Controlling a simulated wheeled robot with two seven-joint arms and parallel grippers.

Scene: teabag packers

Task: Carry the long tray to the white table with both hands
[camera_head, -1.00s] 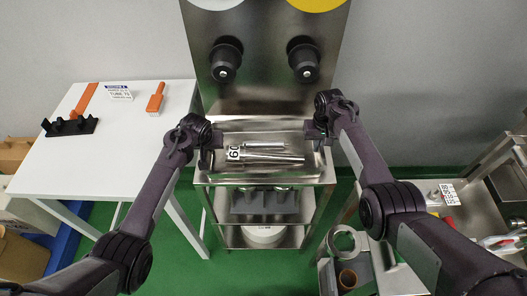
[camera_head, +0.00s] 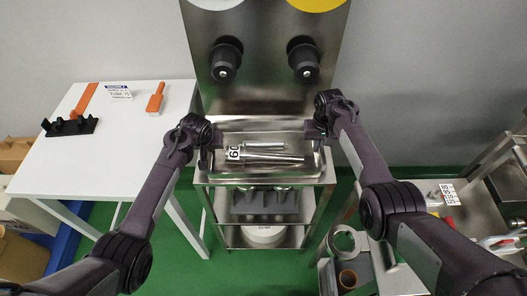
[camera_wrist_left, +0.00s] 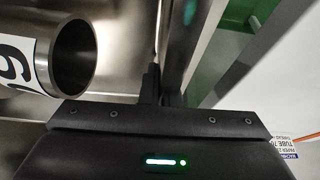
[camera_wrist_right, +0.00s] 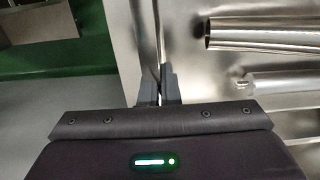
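The long tray (camera_head: 236,139) is a shiny metal tray on the steel stand in the middle of the head view. A wide metal tube (camera_head: 236,153) with a "60" label and a thinner metal tube (camera_head: 264,146) lie in it. My left gripper (camera_head: 210,153) is at the tray's left end, its fingers (camera_wrist_left: 161,88) closed on the end wall. My right gripper (camera_head: 319,143) is at the right end, its fingers (camera_wrist_right: 158,88) closed on that wall. The white table (camera_head: 120,140) stands on the left, apart from the tray.
On the white table are an orange-handled brush (camera_head: 156,98), a black rack (camera_head: 70,126) and a label card (camera_head: 120,94). Its front and middle are clear. A steel panel with two black knobs (camera_head: 226,58) rises behind the tray. A metal cart (camera_head: 470,215) with tools stands on the right.

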